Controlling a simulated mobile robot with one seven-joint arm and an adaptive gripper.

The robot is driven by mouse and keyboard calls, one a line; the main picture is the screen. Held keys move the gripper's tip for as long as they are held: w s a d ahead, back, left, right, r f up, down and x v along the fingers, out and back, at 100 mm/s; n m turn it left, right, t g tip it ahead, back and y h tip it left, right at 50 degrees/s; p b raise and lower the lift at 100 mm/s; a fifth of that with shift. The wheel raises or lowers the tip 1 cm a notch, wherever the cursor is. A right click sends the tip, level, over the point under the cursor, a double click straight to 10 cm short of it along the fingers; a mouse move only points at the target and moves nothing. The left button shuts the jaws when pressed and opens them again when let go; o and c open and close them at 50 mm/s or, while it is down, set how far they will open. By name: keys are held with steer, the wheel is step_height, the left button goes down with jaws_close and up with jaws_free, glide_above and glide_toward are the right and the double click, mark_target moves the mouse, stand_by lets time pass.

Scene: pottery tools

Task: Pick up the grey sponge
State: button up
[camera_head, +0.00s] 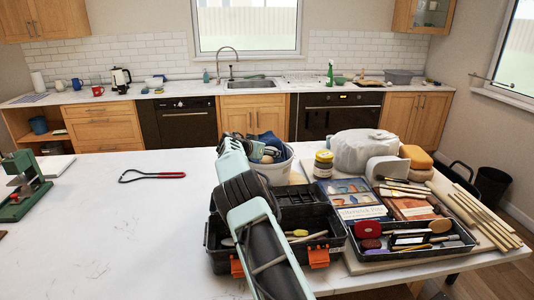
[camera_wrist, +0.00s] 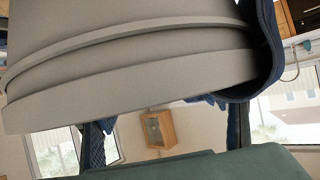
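The grey sponge looks to be the pale grey, rounded block (camera_head: 385,170) in the head view, on the right of the table. It stands beside an orange-tan sponge and in front of a wrapped pale lump. My arm crosses the head view from the bottom centre up to the grey bucket (camera_head: 275,173). No sponge is recognisable there.
A black toolbox (camera_head: 333,240) with orange latches lies open by my arm. A tool tray (camera_head: 375,252), books, a yellow-lidded jar (camera_head: 323,164) and wooden sticks (camera_head: 478,215) crowd the right side. The orange-tan sponge (camera_head: 417,157) is at the back. The table's left and middle are mostly clear.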

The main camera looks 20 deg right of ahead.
steer(key=c, duration=0.5)
steer(key=shift+r, duration=0.1)
step_height(320, 180, up, 3)
steer(key=shift+f+p, duration=0.2)
steer(key=shift+p, duration=0.25)
steer(key=shift+s+r, duration=0.1)
steer(key=shift+r, duration=0.15)
steer(key=s+d+r+b, duration=0.5)
steer(key=s+r+b, duration=0.1)
steer(key=s+b, duration=0.1)
steer(key=s+d+r+b, duration=0.3)
steer(key=shift+s+d+r+b, duration=0.35)
steer(key=shift+s, duration=0.05)
